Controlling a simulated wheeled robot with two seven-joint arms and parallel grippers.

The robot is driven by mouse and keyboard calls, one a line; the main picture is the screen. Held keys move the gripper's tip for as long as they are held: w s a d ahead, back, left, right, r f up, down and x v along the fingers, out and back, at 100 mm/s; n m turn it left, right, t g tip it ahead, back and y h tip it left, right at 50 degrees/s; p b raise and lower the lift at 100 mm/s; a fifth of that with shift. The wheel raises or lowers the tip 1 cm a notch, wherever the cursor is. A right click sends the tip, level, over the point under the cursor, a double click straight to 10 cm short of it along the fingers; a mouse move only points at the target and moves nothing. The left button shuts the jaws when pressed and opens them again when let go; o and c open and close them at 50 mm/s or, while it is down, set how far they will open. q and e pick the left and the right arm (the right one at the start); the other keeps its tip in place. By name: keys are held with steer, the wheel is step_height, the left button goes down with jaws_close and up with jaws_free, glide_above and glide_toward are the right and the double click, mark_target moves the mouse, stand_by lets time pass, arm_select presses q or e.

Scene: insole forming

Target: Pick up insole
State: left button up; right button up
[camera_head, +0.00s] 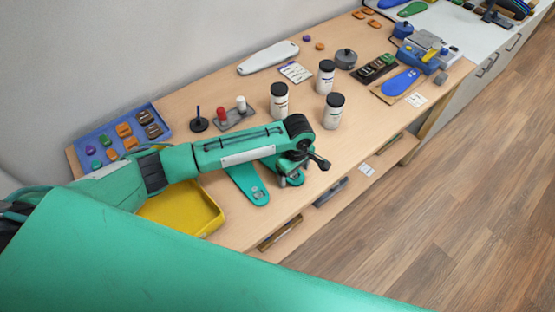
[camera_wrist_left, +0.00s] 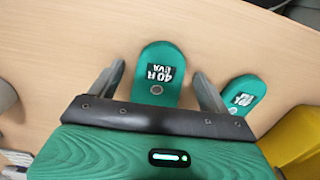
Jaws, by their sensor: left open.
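Two flat teal insoles lie on the wooden table. One insole (camera_wrist_left: 162,90), marked 40 R EVA, lies between the spread fingers of my left gripper (camera_wrist_left: 159,70) in the left wrist view, with a gap on each side. In the head view my left gripper (camera_head: 292,174) points down over this insole and hides most of it. The other insole (camera_head: 247,186) lies to its left, uncovered at its rounded end. It also shows in the wrist view (camera_wrist_left: 243,95), right of the fingers, with its print partly hidden. My right gripper is not in view.
A yellow tray (camera_head: 208,220) is left of the insoles, partly behind my arm. A blue tray (camera_head: 98,160) with small coloured parts is farther left. White black-capped bottles (camera_head: 279,105) stand behind the gripper. The table's front edge is close; the right middle is clear.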

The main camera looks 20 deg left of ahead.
arm_select(q)
steer(key=c, duration=1.1)
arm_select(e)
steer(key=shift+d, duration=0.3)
arm_select(q)
steer(key=shift+r, duration=0.15)
step_height(320, 180, up, 20)
steer(key=shift+f+b, duration=0.1)
steer(key=shift+b, duration=1.05)
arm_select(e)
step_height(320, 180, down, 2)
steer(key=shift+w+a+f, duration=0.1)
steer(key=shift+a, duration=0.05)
arm_select(q)
steer(key=shift+a, duration=0.1)
